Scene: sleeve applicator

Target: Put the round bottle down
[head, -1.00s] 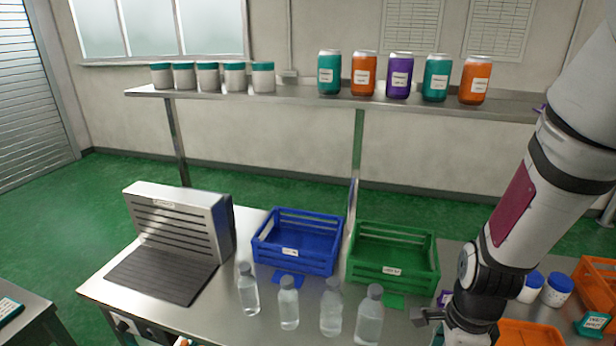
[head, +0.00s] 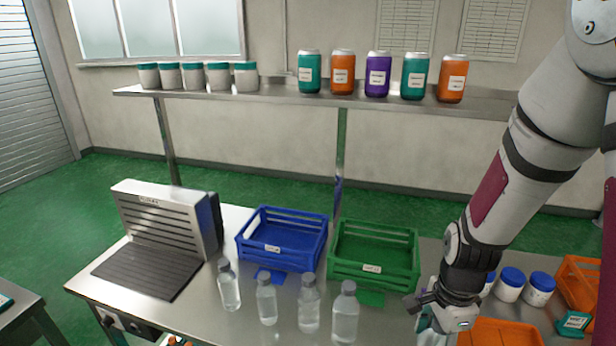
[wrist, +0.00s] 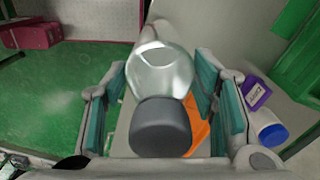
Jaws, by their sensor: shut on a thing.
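My gripper (head: 432,312) is at the front of the steel table, right of the row of standing bottles. It is shut on a clear round bottle with a dark grey cap (wrist: 160,128). In the wrist view the bottle's clear body (wrist: 163,72) lies between the two teal-padded fingers. In the head view only part of the held bottle (head: 432,338) shows under the gripper, cut by the lower picture edge. Its base is hidden there, so I cannot tell whether it touches the table.
Several clear bottles (head: 308,305) stand left of my gripper. Behind them are a blue crate (head: 281,255) and a green crate (head: 372,268). Blue-lidded jars (head: 539,288) and an orange tray (head: 500,333) are close on the right. A slatted metal unit (head: 168,220) stands left.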

